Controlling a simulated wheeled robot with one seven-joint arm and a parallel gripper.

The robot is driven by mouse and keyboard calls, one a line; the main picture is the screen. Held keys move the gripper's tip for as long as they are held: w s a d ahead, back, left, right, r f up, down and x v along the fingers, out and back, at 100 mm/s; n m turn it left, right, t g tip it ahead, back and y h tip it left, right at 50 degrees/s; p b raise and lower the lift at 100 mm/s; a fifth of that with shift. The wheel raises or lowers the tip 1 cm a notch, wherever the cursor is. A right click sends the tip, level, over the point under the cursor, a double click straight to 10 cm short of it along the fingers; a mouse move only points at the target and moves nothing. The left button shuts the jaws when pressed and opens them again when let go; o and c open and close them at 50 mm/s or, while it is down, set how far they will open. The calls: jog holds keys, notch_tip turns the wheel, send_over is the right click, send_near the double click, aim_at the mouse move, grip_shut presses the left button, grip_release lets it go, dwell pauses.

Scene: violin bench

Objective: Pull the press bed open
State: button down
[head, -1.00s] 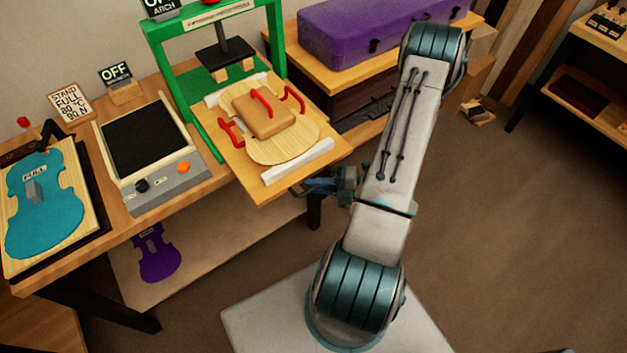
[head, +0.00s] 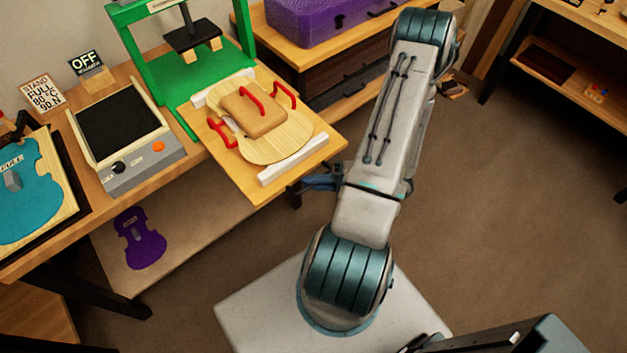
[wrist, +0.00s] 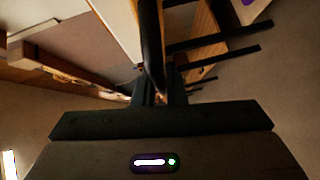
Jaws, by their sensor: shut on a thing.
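The press bed (head: 251,183) is a flat wooden board extending out of the green press frame (head: 142,79), beyond the bench's front edge. On it lie a pale violin-shaped plate (head: 274,150) with a tan block (head: 254,109), red clamps (head: 222,133) and white side strips (head: 292,160). The dark press head (head: 194,37) hangs above the green base, behind the block. My gripper (head: 310,184) is at the bed's front edge, shut on its front; the exact grip is hard to see. In the wrist view, a dark bar (wrist: 151,45) runs down to my fingers (wrist: 157,95).
Left of the press are a hot plate (head: 118,122) with an OFF sign (head: 86,62) and a teal violin form (head: 25,190). A purple violin shape (head: 139,238) lies on the lower shelf. A purple case (head: 318,18) is behind. Floor (head: 500,200) at right is open.

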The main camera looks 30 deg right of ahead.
jog(key=c, duration=1.8)
grip_release()
jog(key=shift+o, duration=0.2)
jog(key=b+v, duration=0.2)
jog(key=v, duration=1.1)
jog(key=shift+s+d, duration=0.3)
